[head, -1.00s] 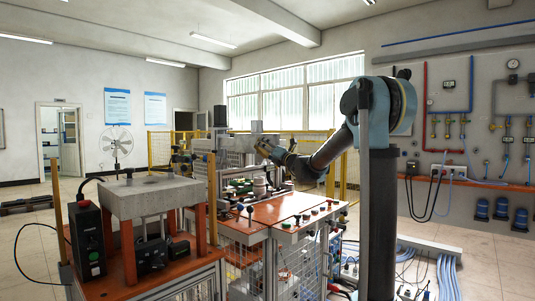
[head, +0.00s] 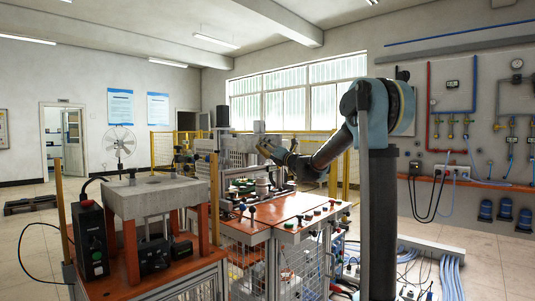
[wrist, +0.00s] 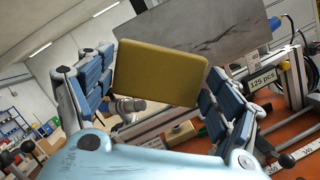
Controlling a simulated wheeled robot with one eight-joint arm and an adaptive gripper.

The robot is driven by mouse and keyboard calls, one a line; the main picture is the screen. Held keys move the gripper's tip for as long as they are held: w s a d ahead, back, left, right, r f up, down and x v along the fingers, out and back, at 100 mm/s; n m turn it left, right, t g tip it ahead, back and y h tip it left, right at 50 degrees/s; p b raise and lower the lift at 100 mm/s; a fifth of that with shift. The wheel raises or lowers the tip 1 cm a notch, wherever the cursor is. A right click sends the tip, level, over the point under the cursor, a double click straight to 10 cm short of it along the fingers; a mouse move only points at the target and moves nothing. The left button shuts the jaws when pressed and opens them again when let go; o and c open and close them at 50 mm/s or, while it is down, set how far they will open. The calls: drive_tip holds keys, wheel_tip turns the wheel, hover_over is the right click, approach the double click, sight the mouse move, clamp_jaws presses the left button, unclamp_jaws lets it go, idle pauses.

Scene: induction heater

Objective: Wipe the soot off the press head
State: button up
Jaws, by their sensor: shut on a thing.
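My gripper (wrist: 160,82) is shut on a yellow sponge (wrist: 165,72), which sits between its two blue-padded fingers in the wrist view. A grey metal face with dark streaks (wrist: 205,32), which looks like the press head, lies just beyond the sponge at the top. The sponge overlaps its lower edge in the picture; I cannot tell whether they touch. In the head view my gripper (head: 270,149) is small, beside the grey press housing (head: 237,146) above the orange bench. The sponge is too small to make out there.
The orange bench top (head: 290,206) carries buttons and small fixtures below my arm. A nearer orange stand with a grey block (head: 155,196) and a black control box (head: 91,240) is at left. A "125 pcs" sign (wrist: 263,79) is right of my gripper.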

drive_tip(key=w+d, duration=0.8)
drive_tip(key=w, duration=0.3)
drive_tip(key=shift+d, duration=0.25)
idle(1.3)
drive_tip(key=shift+s, duration=0.1)
drive_tip(key=s+a, duration=0.7)
drive_tip(key=s, duration=0.1)
drive_tip(key=shift+s, duration=0.3)
idle(1.0)
drive_tip(key=s+a, duration=0.2)
drive_tip(key=shift+s, duration=0.35)
drive_tip(key=shift+d, duration=0.15)
drive_tip(key=shift+s+d, duration=0.95)
drive_tip(key=shift+d, duration=0.2)
drive_tip(key=shift+s+d, duration=0.9)
drive_tip(key=shift+d, duration=0.2)
